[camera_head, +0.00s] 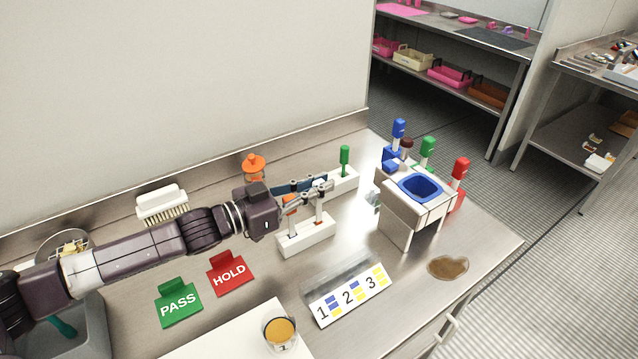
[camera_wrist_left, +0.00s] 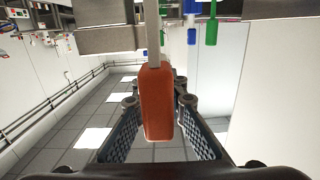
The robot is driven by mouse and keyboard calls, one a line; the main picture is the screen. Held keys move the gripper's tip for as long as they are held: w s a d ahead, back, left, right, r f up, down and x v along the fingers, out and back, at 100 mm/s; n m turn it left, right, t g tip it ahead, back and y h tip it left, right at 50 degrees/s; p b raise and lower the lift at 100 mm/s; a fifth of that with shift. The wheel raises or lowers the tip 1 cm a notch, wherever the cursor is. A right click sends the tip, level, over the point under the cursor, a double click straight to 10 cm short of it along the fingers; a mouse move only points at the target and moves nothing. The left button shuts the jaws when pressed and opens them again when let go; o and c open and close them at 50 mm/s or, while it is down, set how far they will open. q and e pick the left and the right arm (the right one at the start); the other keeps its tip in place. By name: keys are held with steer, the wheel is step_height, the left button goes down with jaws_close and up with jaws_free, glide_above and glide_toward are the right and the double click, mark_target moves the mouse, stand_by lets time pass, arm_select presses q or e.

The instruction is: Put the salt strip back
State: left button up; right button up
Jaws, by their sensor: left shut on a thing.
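My left gripper (camera_head: 318,185) reaches in from the left over a white slotted holder (camera_head: 306,238) on the steel counter. In the left wrist view it is shut on an orange handle (camera_wrist_left: 157,105) with a thin pale shaft, which I take for the salt strip. In the head view an orange piece (camera_head: 290,204) shows beside the fingers above the holder's left part. I cannot tell whether the held strip's lower end is in a slot. My right gripper is not in view.
A white block (camera_head: 345,180) with a green-handled piece (camera_head: 344,158) stands behind the holder. A blue basin (camera_head: 420,188) on a white stand is to the right. Red HOLD (camera_head: 230,274) and green PASS (camera_head: 179,303) signs, a numbered card (camera_head: 349,296) and an amber cup (camera_head: 280,332) lie nearer.

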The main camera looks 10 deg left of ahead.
arm_select(q)
steer(key=shift+f, duration=0.35)
steer(key=o, duration=0.9)
steer(key=shift+c, duration=0.2)
step_height(320, 180, up, 10)
steer(key=shift+f, duration=0.1)
